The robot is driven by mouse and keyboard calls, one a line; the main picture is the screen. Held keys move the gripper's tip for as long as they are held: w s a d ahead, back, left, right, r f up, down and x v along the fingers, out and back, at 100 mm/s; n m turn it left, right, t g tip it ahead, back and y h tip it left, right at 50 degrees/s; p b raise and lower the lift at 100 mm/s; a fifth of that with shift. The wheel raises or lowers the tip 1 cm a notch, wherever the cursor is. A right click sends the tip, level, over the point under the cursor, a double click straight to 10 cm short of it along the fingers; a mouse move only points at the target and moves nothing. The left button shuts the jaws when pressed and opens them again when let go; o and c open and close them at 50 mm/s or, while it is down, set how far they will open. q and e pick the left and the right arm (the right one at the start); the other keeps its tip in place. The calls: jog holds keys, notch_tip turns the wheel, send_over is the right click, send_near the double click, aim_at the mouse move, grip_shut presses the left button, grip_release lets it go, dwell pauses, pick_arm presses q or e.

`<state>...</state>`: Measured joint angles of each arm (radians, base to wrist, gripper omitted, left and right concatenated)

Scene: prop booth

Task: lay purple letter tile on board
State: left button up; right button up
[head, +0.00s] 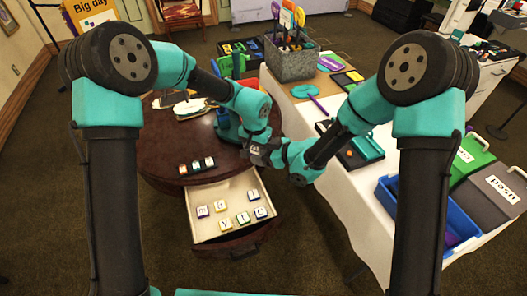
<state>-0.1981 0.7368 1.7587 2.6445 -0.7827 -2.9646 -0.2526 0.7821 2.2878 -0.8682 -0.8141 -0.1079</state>
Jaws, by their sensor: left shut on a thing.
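Several letter tiles lie in the open drawer (207,231) of the round dark table. One with a purple edge (202,211) lies at the drawer's left side. A dark strip with several tiles (197,166), possibly the board, lies on the table top near its front edge. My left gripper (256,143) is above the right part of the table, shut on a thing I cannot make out. My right gripper (258,155) is close beside it, over the table's right edge. The arms hide its fingers and whether they are open.
The round table (158,146) also bears white-topped pieces (190,108). A white-clothed table (345,190) on the right holds a grey tool box (288,64), a dark case with a teal piece (358,153) and a blue bin (428,215). Carpet is free in front of the drawer.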

aim_at(256, 150)
jog(key=c, duration=0.7)
pick_arm(q)
jog(key=o, duration=1)
pick_arm(e)
jog(key=shift+c, duration=0.8)
pick_arm(q)
jog(key=shift+r, duration=0.1)
notch_tip(256, 150, up, 7)
jog(key=shift+r, duration=0.15)
